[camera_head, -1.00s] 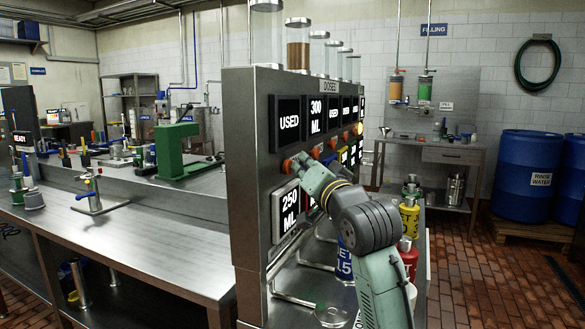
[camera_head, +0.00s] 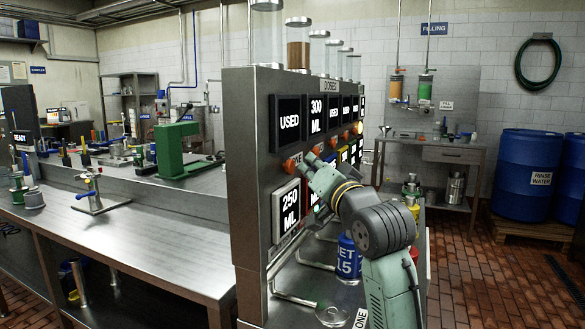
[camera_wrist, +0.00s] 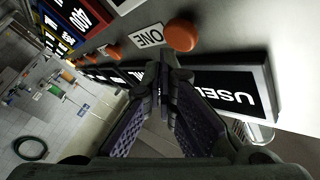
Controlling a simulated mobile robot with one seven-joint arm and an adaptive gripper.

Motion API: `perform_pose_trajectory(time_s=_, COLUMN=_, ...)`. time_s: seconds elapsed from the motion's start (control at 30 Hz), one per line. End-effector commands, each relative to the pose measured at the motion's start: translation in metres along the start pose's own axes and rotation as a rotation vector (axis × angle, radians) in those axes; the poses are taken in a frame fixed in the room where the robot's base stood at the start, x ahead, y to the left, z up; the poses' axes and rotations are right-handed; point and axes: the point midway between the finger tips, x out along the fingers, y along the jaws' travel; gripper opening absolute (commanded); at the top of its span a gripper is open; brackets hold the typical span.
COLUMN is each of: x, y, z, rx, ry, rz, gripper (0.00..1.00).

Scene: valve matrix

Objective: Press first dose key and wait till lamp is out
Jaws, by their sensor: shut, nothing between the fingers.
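The steel doser panel (camera_head: 250,150) has a row of black displays with orange round keys below them. The first dose key (camera_head: 289,166) sits under the display reading USED (camera_head: 289,121). In the wrist view the orange key (camera_wrist: 182,36) is beside a label reading ONE (camera_wrist: 148,36). My gripper (camera_head: 308,159) is shut and empty, just right of the first key in the head view and apparently apart from it. In the wrist view its fingertips (camera_wrist: 165,58) are close below that key.
A lower display reading 250 ML (camera_head: 290,211) is under the first key. Glass cylinders (camera_head: 298,45) stand on top of the doser. A blue jar (camera_head: 348,258) stands below the panel by my arm. A steel bench (camera_head: 150,245) is at left; brick floor is open at right.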

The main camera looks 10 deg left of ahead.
Motion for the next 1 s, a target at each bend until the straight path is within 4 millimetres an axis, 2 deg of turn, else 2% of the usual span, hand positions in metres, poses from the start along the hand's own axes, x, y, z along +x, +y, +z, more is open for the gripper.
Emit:
perform_pose_trajectory(time_s=0.17, x=-0.005, y=0.004, z=-0.004, rx=0.001, ry=0.001, rz=0.002, gripper=0.00)
perform_pose_trajectory(time_s=0.6, x=-0.033, y=0.024, z=-0.024, rx=0.001, ry=0.000, rz=0.001, gripper=0.00)
perform_pose_trajectory(time_s=1.0, x=-0.035, y=0.026, z=-0.025, rx=0.000, ry=0.000, rz=0.001, gripper=0.00)
